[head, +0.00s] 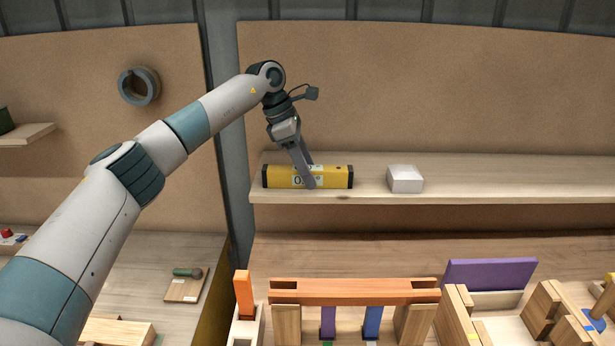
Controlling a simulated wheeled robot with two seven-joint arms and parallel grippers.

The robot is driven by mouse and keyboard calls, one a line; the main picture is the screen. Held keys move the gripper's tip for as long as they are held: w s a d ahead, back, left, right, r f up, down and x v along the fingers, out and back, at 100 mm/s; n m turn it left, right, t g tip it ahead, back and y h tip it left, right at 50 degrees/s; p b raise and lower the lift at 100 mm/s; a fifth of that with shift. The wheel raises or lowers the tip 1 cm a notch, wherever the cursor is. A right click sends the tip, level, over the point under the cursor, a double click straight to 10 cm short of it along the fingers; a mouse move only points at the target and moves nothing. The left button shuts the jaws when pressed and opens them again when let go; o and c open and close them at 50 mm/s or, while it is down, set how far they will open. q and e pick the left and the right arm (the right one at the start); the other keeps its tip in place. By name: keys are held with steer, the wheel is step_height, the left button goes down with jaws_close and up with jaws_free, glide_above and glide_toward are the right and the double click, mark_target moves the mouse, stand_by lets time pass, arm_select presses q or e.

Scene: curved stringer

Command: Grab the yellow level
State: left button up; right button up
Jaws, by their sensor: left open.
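The yellow level (335,177) has dark ends and lies lengthwise on the wooden wall shelf, near the shelf's left end. My left arm reaches up from the lower left, and my left gripper (309,184) points down at the middle of the level. Its fingers overlap the level and hide part of its face and label. The gripper is open; I cannot tell whether the fingers touch the level. My right gripper does not show.
A small white box (405,180) sits on the shelf (500,188) right of the level. Below stand an orange beam (355,291) on wooden blocks, an upright orange piece (243,294) and a purple board (490,273). The shelf is bare right of the white box.

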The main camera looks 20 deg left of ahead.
mark_target(314, 168)
arm_select(q)
jaws_close()
steer(key=shift+r, duration=0.2)
steer(key=shift+r+b, duration=0.5)
steer(key=shift+b, duration=0.05)
step_height(314, 168, up, 2)
steer(key=shift+r+b, duration=0.15)
steer(key=shift+b, duration=0.6)
steer(key=s+d+r+b, duration=0.4)
steer(key=d+r, duration=0.3)
steer(key=d, duration=0.3)
steer(key=shift+s+d+r+b, duration=0.3)
steer(key=shift+s+b, duration=0.1)
steer(key=shift+s, duration=0.1)
steer(key=shift+f, duration=0.1)
